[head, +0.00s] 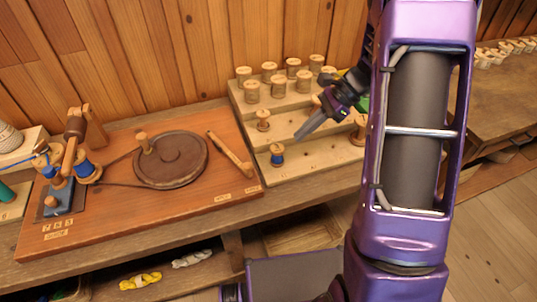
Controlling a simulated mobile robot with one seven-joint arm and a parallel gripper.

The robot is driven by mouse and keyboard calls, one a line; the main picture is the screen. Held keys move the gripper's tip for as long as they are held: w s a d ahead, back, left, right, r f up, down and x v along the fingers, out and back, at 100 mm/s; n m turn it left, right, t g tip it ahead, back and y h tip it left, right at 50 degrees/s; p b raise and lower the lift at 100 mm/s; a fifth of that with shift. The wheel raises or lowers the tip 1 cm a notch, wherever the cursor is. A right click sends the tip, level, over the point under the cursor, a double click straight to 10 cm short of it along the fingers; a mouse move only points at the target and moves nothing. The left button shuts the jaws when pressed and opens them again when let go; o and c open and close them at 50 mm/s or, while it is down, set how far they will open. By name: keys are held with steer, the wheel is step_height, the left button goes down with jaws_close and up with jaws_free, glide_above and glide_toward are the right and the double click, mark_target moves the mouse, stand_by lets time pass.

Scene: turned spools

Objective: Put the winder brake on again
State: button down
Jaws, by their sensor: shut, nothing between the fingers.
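The winder is a reddish wooden board (125,220) with a dark round wheel (183,165) that has a small upright knob. A pale wooden bar (230,153) lies slanted at the wheel's right; it may be the brake, but I cannot tell for sure. At the board's left, a wooden arm (70,153) stands by a spool with blue thread (88,168). A dark cord runs from there to the wheel. My gripper (299,136) is shut and empty, pointing down-left above the spool rack, just up-right of a blue-wound spool (277,154). It touches nothing that I can make out.
The stepped pale rack (310,166) holds several bare spools (251,91) at the back. My purple arm hides its right side. A green spool (8,190) stands at the far left. Another bench (500,95) stands at right.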

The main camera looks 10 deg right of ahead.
steer(key=shift+s+d, duration=0.1)
stand_by(0.4)
steer(key=b+x, duration=0.1)
steer(key=x, duration=0.8)
steer(key=shift+s+a+f, duration=0.15)
steer(key=shift+a+f, duration=0.05)
steer(key=shift+a, duration=0.1)
steer(key=a, duration=0.3)
steer(key=shift+s+a+f, duration=0.15)
steer(key=shift+a+f, duration=0.05)
steer(key=shift+a, duration=0.45)
